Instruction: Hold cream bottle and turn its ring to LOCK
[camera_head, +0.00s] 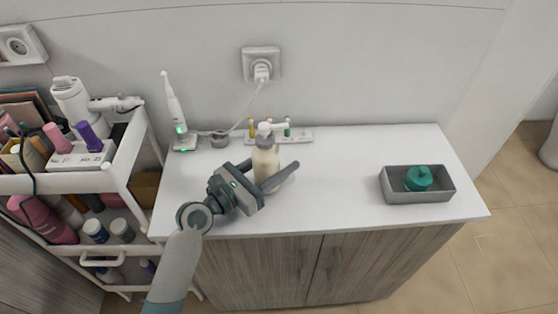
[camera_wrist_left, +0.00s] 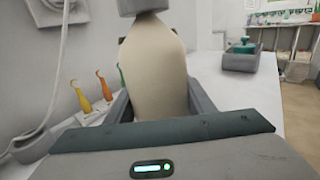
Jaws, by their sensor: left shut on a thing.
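Any LOCK mark on the ring cannot be made out. My right gripper is not in view.
An electric toothbrush (camera_head: 174,110) and a holder with small coloured items (camera_head: 300,137) stand behind. A loaded white cart (camera_head: 135,185) is at the left.

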